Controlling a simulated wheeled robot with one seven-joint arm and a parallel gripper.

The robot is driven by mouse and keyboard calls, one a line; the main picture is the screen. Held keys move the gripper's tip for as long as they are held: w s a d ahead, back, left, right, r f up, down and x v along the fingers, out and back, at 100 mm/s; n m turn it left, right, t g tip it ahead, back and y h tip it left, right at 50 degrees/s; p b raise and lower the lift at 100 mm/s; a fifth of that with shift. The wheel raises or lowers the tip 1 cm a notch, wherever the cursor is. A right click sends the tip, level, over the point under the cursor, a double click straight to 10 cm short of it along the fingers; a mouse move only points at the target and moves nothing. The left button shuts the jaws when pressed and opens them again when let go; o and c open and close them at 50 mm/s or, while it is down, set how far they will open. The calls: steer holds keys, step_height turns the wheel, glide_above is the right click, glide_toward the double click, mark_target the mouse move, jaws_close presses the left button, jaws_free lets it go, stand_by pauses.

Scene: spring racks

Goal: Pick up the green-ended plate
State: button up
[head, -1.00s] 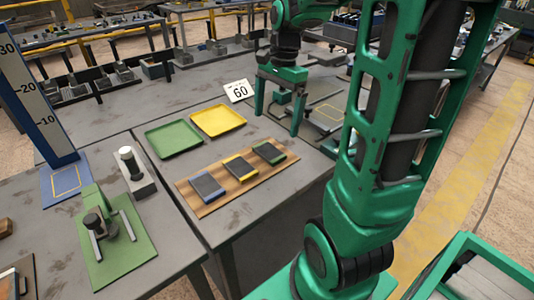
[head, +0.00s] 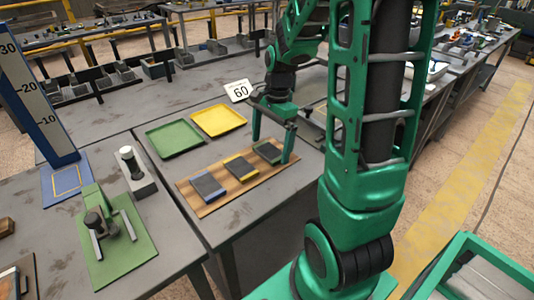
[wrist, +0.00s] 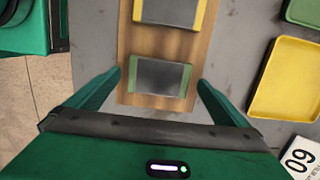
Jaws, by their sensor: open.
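The green-ended plate (head: 268,152) is a dark grey block with green ends. It lies at the right end of a wooden board (head: 213,206), beside the yellow-ended plate (head: 240,168) and then the blue-ended plate (head: 207,186). My gripper (head: 271,151) is open above the green-ended plate, with a finger on either side of it in the head view. In the wrist view the green-ended plate (wrist: 158,77) lies centred between and ahead of my open fingers (wrist: 158,86). I see no contact.
A green fixture (head: 108,228) and a blue height scale (head: 38,95) stand to the left. Bare table lies in front of the board.

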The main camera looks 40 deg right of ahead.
steer(key=shift+f, duration=0.4)
steer(key=c, duration=1.7)
steer(key=shift+c, duration=0.2)
steer(key=shift+r, duration=0.2)
